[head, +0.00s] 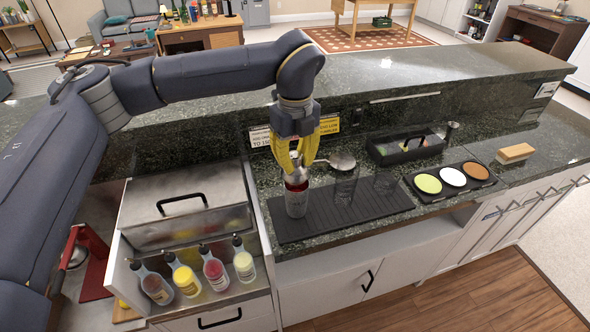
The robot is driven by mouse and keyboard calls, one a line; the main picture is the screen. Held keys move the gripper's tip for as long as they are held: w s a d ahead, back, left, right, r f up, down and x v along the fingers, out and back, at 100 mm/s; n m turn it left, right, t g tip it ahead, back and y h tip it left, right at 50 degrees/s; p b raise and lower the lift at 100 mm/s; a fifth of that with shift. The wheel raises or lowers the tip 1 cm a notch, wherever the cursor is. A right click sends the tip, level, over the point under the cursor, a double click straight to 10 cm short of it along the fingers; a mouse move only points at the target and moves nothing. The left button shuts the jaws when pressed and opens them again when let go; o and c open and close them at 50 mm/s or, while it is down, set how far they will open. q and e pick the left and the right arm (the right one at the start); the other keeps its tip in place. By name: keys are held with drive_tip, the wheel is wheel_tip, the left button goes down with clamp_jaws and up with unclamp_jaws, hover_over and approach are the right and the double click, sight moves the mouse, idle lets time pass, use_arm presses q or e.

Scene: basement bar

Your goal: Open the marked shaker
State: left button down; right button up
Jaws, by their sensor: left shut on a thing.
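The shaker (297,203), a metal cup with a red band near its top, stands upright on the black ribbed bar mat (345,218). My left gripper (296,168), with yellow fingers, comes down from above and is shut on the shaker's upper part. The fingers hide much of the shaker's top, so I cannot tell whether the lid is seated or lifted. My right gripper is not in view.
Clear glasses (346,185) stand just right of the shaker. A black caddy (405,148) and a tray of three coloured rimming dishes (452,177) lie further right. Several pourer bottles (214,272) stand in the well at left. A raised ledge (430,75) runs behind.

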sight(295, 155)
use_arm(q)
wheel_tip(295, 155, up, 15)
drive_tip(key=w+a+f, duration=0.3)
drive_tip(key=w+f, duration=0.3)
drive_tip(key=w, duration=0.1)
drive_tip(key=w+a+f, duration=0.2)
drive_tip(key=w+f, duration=0.4)
drive_tip(key=w, duration=0.2)
wheel_tip(295, 155, down, 19)
drive_tip(key=shift+a+f, duration=0.15)
idle(0.3)
drive_tip(key=shift+f, duration=0.1)
drive_tip(key=c, duration=1.2)
unclamp_jaws()
drive_tip(key=shift+c, duration=0.2)
